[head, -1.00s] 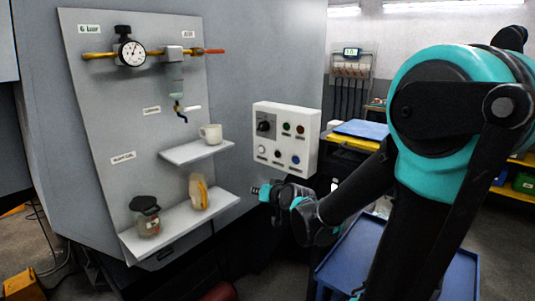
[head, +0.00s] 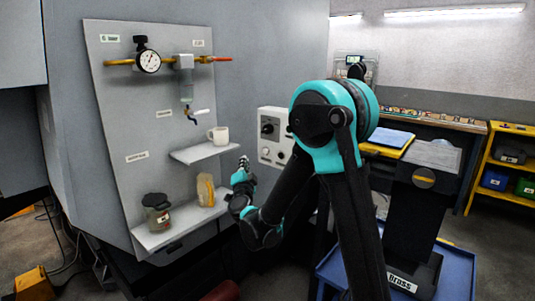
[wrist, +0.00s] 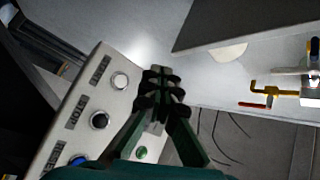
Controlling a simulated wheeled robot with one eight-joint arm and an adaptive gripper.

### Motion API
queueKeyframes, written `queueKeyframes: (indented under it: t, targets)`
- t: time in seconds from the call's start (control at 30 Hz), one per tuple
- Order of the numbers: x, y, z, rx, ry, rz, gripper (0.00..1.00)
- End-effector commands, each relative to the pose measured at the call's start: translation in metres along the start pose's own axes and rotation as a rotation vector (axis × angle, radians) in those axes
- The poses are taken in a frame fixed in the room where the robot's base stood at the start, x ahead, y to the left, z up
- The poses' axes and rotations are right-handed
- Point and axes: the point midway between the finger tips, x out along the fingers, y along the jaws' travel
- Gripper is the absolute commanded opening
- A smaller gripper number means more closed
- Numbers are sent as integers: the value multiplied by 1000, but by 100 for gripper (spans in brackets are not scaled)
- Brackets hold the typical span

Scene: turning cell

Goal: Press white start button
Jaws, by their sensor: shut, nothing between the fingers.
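The white button (wrist: 119,81) sits on the pale control box (wrist: 65,135) in the wrist view, at the end of a row with a black and a blue button. It also shows small on the control box (head: 281,117) in the head view, as a white button (head: 265,151) at lower left. My gripper (wrist: 160,76) is shut and empty. In the wrist view its fingertips show to the right of the white button, over the box's edge; no contact is visible. In the head view my gripper (head: 244,163) points up, left of the box. My arm hides the box's right part.
The black button (wrist: 99,120), blue button (wrist: 79,160) and green button (wrist: 141,152) are close by. A shelf with a white mug (head: 218,135) is left of my gripper. A lower shelf holds a jar (head: 156,212) and a yellowish container (head: 205,190). A blue cart (head: 455,272) stands at right.

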Motion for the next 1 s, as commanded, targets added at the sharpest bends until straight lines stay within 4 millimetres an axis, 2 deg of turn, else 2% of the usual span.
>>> queueKeyframes:
  t: [0.43,1.0]
  targets:
    - [6,5,-5,-2,0,1,0]
    - [53,39,-40,-2,1,0,0]
